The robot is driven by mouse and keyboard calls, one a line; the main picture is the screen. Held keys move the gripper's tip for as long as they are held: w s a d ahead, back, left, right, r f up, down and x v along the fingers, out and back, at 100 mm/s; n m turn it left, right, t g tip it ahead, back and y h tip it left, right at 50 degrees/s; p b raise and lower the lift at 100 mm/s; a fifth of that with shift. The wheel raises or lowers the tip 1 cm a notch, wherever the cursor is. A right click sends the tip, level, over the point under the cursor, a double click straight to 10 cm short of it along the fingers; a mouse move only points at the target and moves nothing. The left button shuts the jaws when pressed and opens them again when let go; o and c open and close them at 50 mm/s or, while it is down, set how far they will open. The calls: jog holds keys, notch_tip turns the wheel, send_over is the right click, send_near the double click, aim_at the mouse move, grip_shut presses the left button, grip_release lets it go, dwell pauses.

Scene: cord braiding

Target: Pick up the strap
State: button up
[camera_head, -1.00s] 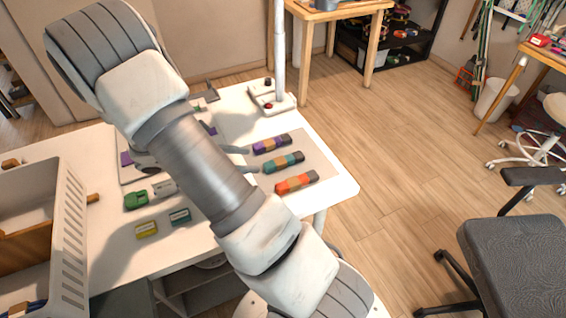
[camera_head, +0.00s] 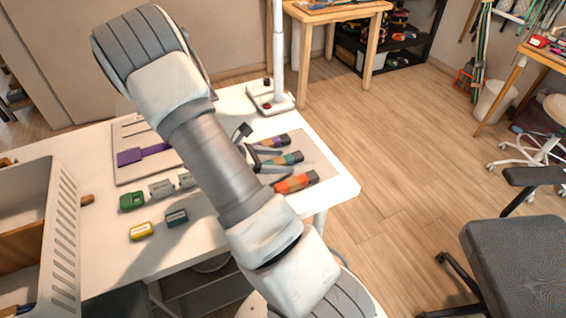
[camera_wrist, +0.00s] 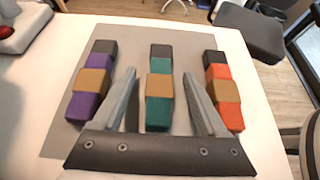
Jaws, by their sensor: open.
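Three colored strap-like blocks lie side by side on a grey mat: a purple one (camera_wrist: 86,95), a teal one (camera_wrist: 159,112) and an orange one (camera_wrist: 231,114). Each has a tan band around its middle and a dark end. In the head view the purple (camera_head: 271,142), teal (camera_head: 289,158) and orange (camera_head: 297,183) ones are partly behind my fingers. My gripper (camera_wrist: 160,75) is open, with one finger on each side of the teal one. The wrist view shows nothing gripped. I cannot tell how far the fingertips are above the mat.
The grey mat (camera_head: 318,160) lies near the right end of the white table (camera_head: 345,188). Left are a board (camera_head: 125,175) with a purple piece, several small colored blocks and a slatted crate (camera_head: 62,240). A chair (camera_head: 515,260) stands right.

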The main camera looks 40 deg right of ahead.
grip_shut()
jog(key=shift+r, duration=0.1)
dwell(0.3)
